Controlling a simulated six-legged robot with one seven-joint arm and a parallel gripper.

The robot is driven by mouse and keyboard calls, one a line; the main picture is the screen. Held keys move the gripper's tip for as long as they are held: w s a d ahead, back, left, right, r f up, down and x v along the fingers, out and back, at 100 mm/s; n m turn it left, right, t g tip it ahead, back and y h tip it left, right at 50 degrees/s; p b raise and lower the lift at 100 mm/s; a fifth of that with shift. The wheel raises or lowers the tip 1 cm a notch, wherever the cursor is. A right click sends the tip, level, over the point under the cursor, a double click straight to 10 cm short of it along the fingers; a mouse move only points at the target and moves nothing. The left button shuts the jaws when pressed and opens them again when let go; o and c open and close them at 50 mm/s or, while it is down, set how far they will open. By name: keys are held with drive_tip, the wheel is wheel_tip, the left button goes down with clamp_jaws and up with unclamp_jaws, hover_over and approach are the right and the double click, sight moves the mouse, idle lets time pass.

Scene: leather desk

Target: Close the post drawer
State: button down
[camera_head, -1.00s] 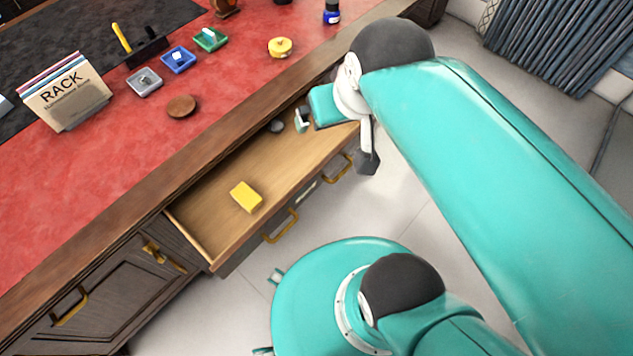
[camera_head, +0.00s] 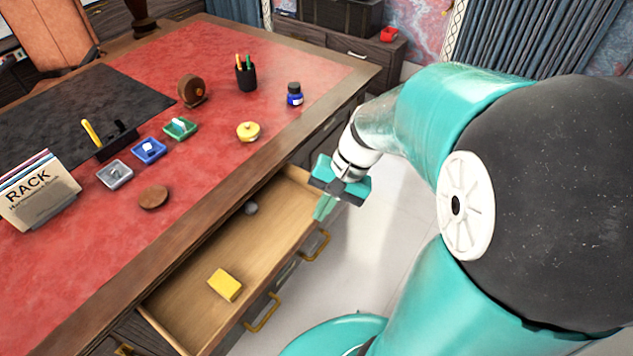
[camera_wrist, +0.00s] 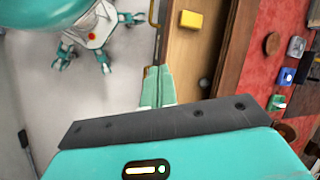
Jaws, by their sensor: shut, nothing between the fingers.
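The post drawer (camera_head: 195,312) stands pulled out from the desk in the head view, with its wooden inside open to view. A yellow block (camera_head: 225,285) and a small grey round thing (camera_head: 251,208) lie in it. Its front carries brass handles (camera_head: 262,313). My gripper (camera_head: 325,207) is shut and empty, at the far end of the drawer front. In the wrist view the shut fingers (camera_wrist: 157,88) point along the drawer's outer edge, close to a handle; I cannot tell whether they touch. The drawer floor (camera_wrist: 190,60) lies just right of them.
The red desk top (camera_head: 215,160) holds a rack of papers (camera_head: 40,192), small trays (camera_head: 148,150), a brown disc (camera_head: 153,197), a yellow pot (camera_head: 249,131), an ink bottle (camera_head: 294,94) and a pen cup (camera_head: 246,75). Pale floor (camera_head: 385,215) is free beyond the drawer.

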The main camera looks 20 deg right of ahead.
drive_tip(key=w+d+f+m+y, duration=0.2)
drive_tip(key=d+f+m+y, duration=0.3)
drive_tip(key=f, duration=0.2)
drive_tip(key=m+t+h, duration=0.1)
drive_tip(key=m+t, duration=1.5)
drive_tip(key=m, duration=0.2)
approach(329, 217)
drive_tip(key=x, duration=0.6)
drive_tip(key=shift+w+a+r, duration=0.1)
drive_tip(key=shift+w+a, duration=0.15)
drive_tip(key=shift+w, duration=0.1)
drive_tip(key=shift+w+a, duration=0.1)
drive_tip(key=x, duration=1.8)
drive_tip(key=f+x, duration=0.1)
drive_tip(key=x, duration=0.8)
drive_tip(key=shift+w+a, duration=0.1)
drive_tip(key=shift+w, duration=0.1)
drive_tip(key=shift+w+a+r, duration=0.1)
drive_tip(key=shift+w+a, duration=0.1)
drive_tip(key=shift+w, duration=0.05)
